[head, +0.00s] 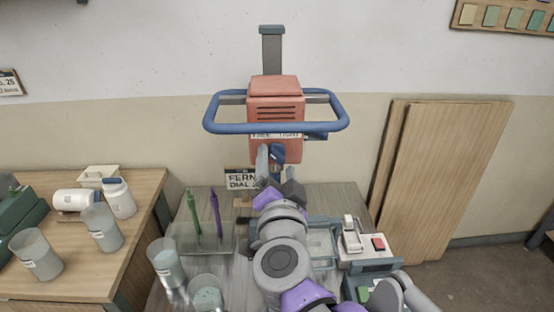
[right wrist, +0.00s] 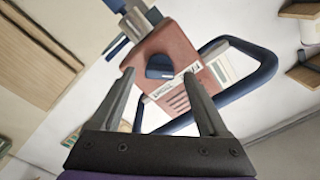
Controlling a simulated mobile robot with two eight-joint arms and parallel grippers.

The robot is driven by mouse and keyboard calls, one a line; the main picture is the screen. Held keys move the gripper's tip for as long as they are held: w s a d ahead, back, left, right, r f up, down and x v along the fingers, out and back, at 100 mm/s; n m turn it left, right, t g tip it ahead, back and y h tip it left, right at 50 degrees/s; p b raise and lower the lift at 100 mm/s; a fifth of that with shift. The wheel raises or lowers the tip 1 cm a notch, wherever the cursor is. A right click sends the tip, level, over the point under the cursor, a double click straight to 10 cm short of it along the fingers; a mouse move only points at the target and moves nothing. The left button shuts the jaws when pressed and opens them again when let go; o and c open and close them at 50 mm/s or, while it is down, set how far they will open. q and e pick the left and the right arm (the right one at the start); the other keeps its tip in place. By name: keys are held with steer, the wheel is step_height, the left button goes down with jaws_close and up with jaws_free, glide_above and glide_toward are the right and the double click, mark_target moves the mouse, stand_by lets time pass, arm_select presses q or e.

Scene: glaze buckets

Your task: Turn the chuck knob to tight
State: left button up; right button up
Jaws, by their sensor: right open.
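The chuck knob (right wrist: 160,67) is a dark blue dial on the orange mixer head (right wrist: 170,45). In the head view the knob (head: 279,153) shows at the head's lower front, partly behind my gripper. A white label strip (head: 268,135) sits by it, with lettering like "FREE" and "TIGHT" at its two ends. My right gripper (head: 270,152) is raised to the knob, open. In the right wrist view its fingers (right wrist: 158,76) stand to either side of the knob with a gap on both sides; contact does not show. My left gripper is not in view.
A blue loop rail (head: 265,129) surrounds the mixer head. Below are a clear bin with green and purple stirrers (head: 205,230), cups (head: 165,262), and a scale (head: 360,240). A side table (head: 80,280) with jars is at left; boards (head: 445,180) lean at right.

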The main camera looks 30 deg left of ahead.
steer(key=shift+x, duration=0.8)
jaws_close()
